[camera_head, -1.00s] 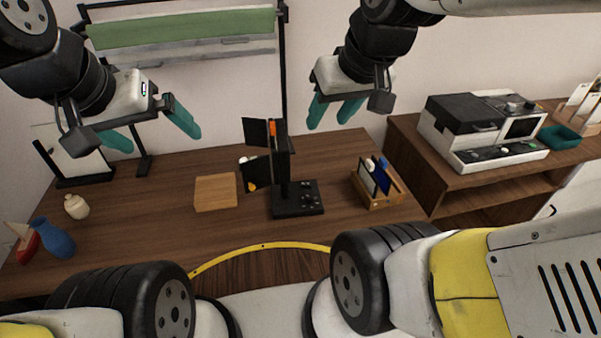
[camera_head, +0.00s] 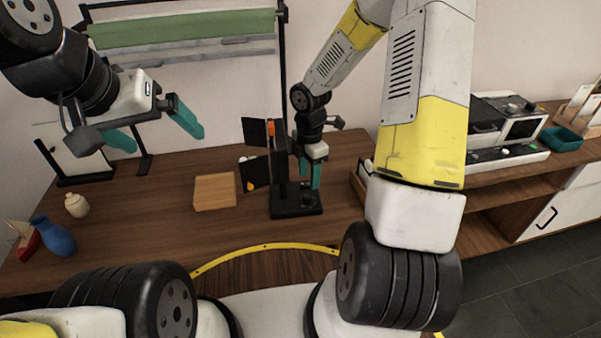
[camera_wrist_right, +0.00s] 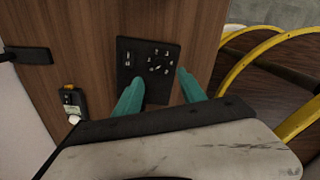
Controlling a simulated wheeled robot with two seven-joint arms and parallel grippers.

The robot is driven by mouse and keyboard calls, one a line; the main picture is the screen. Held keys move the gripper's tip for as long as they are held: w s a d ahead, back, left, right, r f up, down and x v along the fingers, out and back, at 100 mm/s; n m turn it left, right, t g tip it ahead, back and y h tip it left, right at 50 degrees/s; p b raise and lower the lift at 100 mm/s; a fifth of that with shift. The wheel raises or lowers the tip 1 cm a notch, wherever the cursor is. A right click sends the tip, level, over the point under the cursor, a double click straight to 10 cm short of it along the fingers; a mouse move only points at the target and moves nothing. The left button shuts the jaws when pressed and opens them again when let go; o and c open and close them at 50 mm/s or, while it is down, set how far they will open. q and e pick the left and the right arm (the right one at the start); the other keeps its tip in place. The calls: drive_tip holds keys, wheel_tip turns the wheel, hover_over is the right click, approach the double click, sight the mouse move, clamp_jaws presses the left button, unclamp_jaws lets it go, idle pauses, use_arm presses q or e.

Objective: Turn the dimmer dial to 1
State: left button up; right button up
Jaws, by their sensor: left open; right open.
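The black dimmer panel (camera_wrist_right: 133,72) shows in the right wrist view on a brown wooden surface. Its small dial (camera_wrist_right: 156,67) has pale marks around it; the setting is too small to read surely. In the head view the panel is on the black base (camera_head: 285,211) of the stand, partly behind my right gripper (camera_head: 310,180). That gripper is open and points down over the base. In the right wrist view its teal fingers (camera_wrist_right: 160,78) flank the lower part of the panel, apart from each other. My left gripper (camera_head: 162,140) is open and empty above the left of the table.
The stand's black upright and flaps (camera_head: 256,150) rise just left of my right gripper. A wooden block (camera_head: 214,191) lies left of it. A grey machine (camera_head: 490,150) is on the right cabinet.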

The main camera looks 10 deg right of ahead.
sight(308, 197)
drive_tip(key=shift+f, duration=4)
clamp_jaws()
